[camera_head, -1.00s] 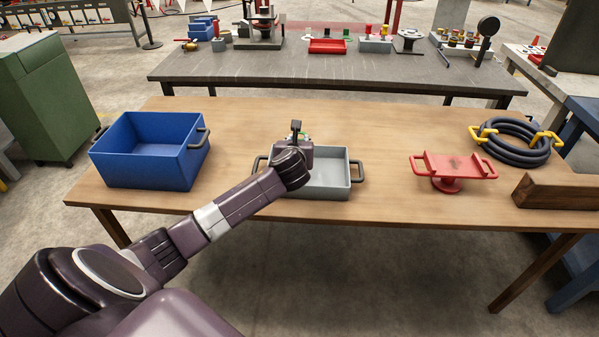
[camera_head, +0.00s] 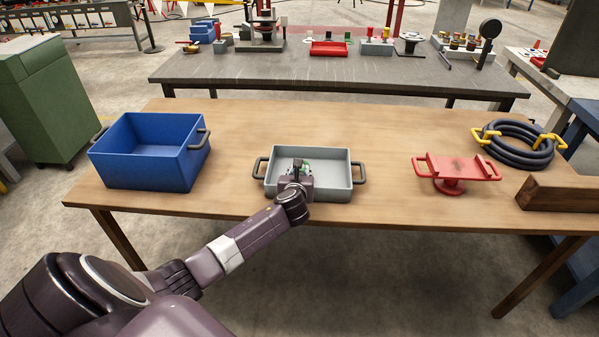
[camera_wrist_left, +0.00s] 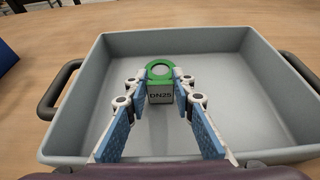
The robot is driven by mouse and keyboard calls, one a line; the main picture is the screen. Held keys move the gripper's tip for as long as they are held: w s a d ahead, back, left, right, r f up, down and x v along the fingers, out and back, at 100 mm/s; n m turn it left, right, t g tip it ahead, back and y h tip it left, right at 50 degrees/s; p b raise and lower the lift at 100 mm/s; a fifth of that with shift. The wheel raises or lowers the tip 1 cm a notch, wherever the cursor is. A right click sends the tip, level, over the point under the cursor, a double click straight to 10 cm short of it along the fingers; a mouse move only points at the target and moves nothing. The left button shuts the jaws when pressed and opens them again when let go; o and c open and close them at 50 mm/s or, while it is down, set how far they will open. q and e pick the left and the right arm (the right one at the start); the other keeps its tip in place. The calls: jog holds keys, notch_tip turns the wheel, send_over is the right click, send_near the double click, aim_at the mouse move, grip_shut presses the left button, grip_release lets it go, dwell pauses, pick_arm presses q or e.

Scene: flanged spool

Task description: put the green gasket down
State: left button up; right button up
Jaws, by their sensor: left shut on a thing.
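The green gasket (camera_wrist_left: 160,80) is a flat ring on a grey block marked DN25 (camera_wrist_left: 160,97), in the middle of the left wrist view. My left gripper (camera_wrist_left: 167,88), with blue pads, is shut on this gasket piece, its fingers on either side of the block. In the head view my left gripper (camera_head: 299,168) reaches over the front wall into the grey tray (camera_head: 335,194), and only a bit of green shows. The gasket is inside the tray's outline; I cannot tell whether it touches the floor. My right gripper is not in view.
The tray has black side handles and a bare floor around the gasket. On the wooden table (camera_head: 235,130), a blue bin (camera_head: 140,170) stands left. A red stand (camera_head: 460,168), a coiled black hose (camera_head: 520,157) and a wooden beam (camera_head: 560,193) are to the right.

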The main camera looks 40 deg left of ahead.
pick_arm(q)
jog(key=o, duration=0.8)
jog(key=shift+f, duration=0.1)
jog(key=shift+s+d+r, duration=0.1)
jog(key=shift+s+r, duration=0.05)
jog(key=shift+r, duration=0.05)
jog(key=p+v, duration=0.1)
jog(key=v, duration=1)
jog(key=shift+s+d+r, duration=0.1)
jog(key=shift+s+d, duration=0.05)
jog(key=shift+s, duration=0.15)
